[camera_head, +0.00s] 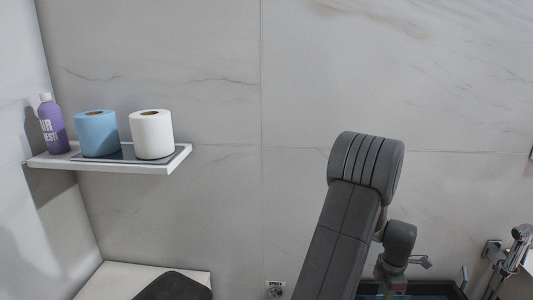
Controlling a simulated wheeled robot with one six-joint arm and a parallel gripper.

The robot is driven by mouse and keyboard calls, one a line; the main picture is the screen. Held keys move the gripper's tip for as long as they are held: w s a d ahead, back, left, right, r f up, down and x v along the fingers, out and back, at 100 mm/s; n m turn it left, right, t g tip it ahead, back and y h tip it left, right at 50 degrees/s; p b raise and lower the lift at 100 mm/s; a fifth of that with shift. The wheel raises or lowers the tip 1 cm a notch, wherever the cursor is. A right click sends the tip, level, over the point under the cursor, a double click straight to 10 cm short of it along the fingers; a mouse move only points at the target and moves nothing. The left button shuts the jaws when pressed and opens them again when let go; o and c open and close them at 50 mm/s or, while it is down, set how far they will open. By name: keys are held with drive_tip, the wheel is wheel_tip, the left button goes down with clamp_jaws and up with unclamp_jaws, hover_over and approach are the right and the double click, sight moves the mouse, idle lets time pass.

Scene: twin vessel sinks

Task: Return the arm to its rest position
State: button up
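My arm (345,220) rises from the bottom edge right of centre, bends at a thick ribbed joint, and folds back down. Its wrist part (400,238) hangs just right of the upper link. The end of the arm, around my gripper (393,277), is small and partly hidden low in the view. Its fingers cannot be made out clearly, and I see nothing that is clearly held.
A white wall shelf (170,168) at left bears a purple bottle (53,126), a blue roll (97,135) and a white roll (152,136). A hand sprayer (519,240) hangs on the wall at lower right. The wall between shelf and arm is bare.

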wheel_tip(320, 180, down, 6)
drive_tip(key=shift+b, duration=0.35)
drive_tip(key=shift+r, duration=0.1)
wheel_tip(320, 180, up, 14)
drive_tip(key=f+p, duration=0.1)
drive_tip(key=p, duration=0.1)
wheel_tip(320, 180, down, 13)
drive_tip(key=shift+f+b, duration=0.2)
drive_tip(key=shift+b, duration=0.8)
drive_tip(key=shift+r+m, duration=0.25)
drive_tip(key=shift+m, duration=0.75)
drive_tip(key=m, duration=0.3)
drive_tip(key=m+p, duration=0.1)
drive_tip(key=m, duration=0.5)
